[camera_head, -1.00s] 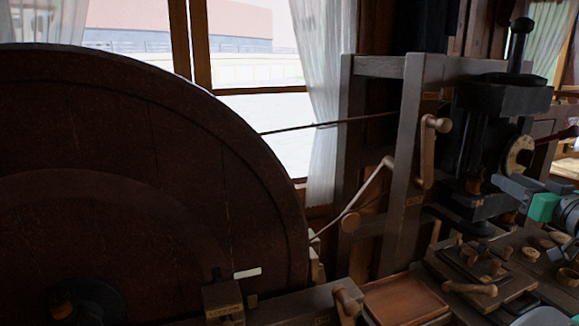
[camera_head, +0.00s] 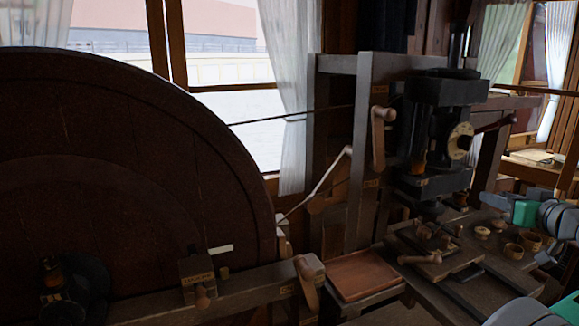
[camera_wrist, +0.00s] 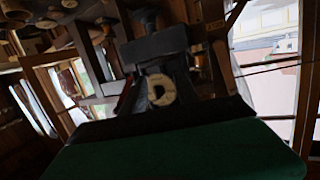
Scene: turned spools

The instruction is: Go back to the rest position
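My gripper (camera_head: 497,201) is at the right of the head view, with grey finger parts pointing left and a teal-green section behind them. It appears in front of the bench with the press, and nothing is visibly held. The gap between its fingers cannot be made out. The wrist view shows a dark green surface and a dark edge across the bottom, and no clear fingertips. Small turned wooden pieces (camera_head: 482,232) and cups (camera_head: 530,240) stand on the bench below and beside the gripper.
A black press (camera_head: 445,92) with a round dial stands behind the bench; it also shows in the wrist view (camera_wrist: 155,45). A large dark wheel (camera_head: 130,180) fills the left. A reddish wooden tray (camera_head: 365,274) lies at the front, near wooden crank handles (camera_head: 379,140).

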